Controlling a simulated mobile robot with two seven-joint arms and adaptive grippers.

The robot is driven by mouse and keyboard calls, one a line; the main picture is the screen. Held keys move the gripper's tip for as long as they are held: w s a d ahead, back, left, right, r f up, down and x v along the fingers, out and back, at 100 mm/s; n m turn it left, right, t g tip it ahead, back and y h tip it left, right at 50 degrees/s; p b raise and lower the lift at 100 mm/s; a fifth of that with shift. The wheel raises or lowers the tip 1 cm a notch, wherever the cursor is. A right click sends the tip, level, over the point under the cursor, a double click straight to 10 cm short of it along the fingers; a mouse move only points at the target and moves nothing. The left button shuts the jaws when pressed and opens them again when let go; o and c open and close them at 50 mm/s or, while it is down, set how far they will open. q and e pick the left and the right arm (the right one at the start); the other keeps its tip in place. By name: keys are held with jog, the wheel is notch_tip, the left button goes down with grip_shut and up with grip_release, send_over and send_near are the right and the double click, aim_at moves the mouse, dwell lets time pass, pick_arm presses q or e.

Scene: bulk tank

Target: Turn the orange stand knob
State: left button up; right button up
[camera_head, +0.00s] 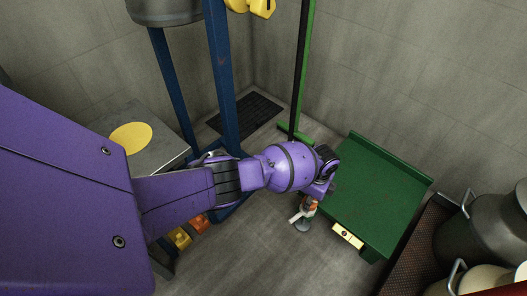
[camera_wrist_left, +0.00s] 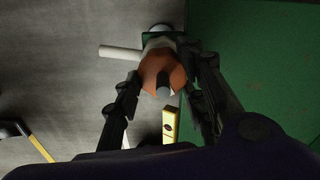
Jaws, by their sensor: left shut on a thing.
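The orange stand knob (camera_wrist_left: 160,70) shows in the middle of the left wrist view, by the edge of a green surface. A white bar (camera_wrist_left: 118,52) sticks out to the left behind it. My left gripper (camera_wrist_left: 163,66) has one dark finger on each side of the knob and is shut on it. In the head view my purple left arm reaches in from the left, and the knob (camera_head: 311,203) shows as a small orange patch just below the wrist, mostly hidden by it. My right gripper is not in view.
A green platform (camera_head: 385,190) with a yellow label (camera_head: 348,236) lies to the right of the knob. Blue posts (camera_head: 222,75) and a green pole (camera_head: 302,60) stand behind my arm. Metal cans (camera_head: 485,235) stand at the right.

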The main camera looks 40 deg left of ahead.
pick_arm(q)
jog(key=shift+s+d+n, duration=0.1)
jog(key=shift+s+n, duration=0.1)
jog(key=shift+n, duration=0.2)
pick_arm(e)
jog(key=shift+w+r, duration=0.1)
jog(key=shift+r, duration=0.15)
pick_arm(q)
jog(key=o, duration=0.9)
jog(key=shift+c, duration=0.2)
jog(key=shift+o, duration=1.1)
jog(key=shift+r, duration=0.1)
jog(key=shift+w, duration=0.15)
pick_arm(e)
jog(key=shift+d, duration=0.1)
pick_arm(q)
jog(key=shift+r, duration=0.15)
jog(key=shift+w+r, duration=0.1)
jog(key=shift+r, duration=0.15)
notch_tip(320, 180, up, 11)
jog(key=shift+r, duration=0.1)
